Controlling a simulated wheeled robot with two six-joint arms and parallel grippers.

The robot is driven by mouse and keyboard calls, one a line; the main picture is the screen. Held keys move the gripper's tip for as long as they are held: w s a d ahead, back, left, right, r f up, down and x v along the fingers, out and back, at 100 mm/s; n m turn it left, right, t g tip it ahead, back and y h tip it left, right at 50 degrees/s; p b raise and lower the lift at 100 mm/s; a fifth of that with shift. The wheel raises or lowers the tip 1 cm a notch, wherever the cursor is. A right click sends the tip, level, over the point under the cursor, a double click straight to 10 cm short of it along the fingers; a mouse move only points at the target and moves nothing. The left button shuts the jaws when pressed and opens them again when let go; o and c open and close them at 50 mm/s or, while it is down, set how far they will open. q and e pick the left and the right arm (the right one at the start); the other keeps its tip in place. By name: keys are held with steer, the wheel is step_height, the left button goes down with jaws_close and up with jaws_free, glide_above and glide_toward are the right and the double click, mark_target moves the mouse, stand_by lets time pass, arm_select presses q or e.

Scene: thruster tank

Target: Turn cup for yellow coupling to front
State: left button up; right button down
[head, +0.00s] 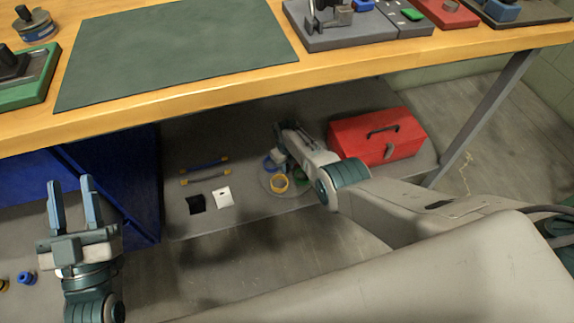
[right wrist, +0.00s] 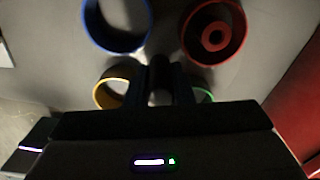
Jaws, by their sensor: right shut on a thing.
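A round grey turntable (head: 267,189) sits on the low shelf with coloured cups on it. The yellow cup (head: 279,184) is at its near side, and also shows in the right wrist view (right wrist: 100,94). The blue cup (right wrist: 90,32), the red cup (right wrist: 187,50) with a red ring-shaped part inside, and the partly hidden green cup (right wrist: 205,96) stand around it. My right gripper (right wrist: 160,97) is shut on a grey upright knob (right wrist: 160,72) between the cups. My left gripper (head: 71,183) is open and empty, away at the left.
A red toolbox (head: 376,137) stands right of the turntable. A black square (head: 195,204), a white square (head: 222,197) and two bars lie left of it. A workbench (head: 150,108) overhangs the shelf. A blue coupling (head: 27,278) and a yellow one (head: 4,286) lie far left.

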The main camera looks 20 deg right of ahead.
steer(key=shift+m, duration=0.3)
stand_by(0.5)
steer(key=c, duration=1.5)
jaws_free()
steer(key=shift+d, duration=0.1)
steer(key=shift+c, duration=0.2)
steer(key=shift+r, duration=0.1)
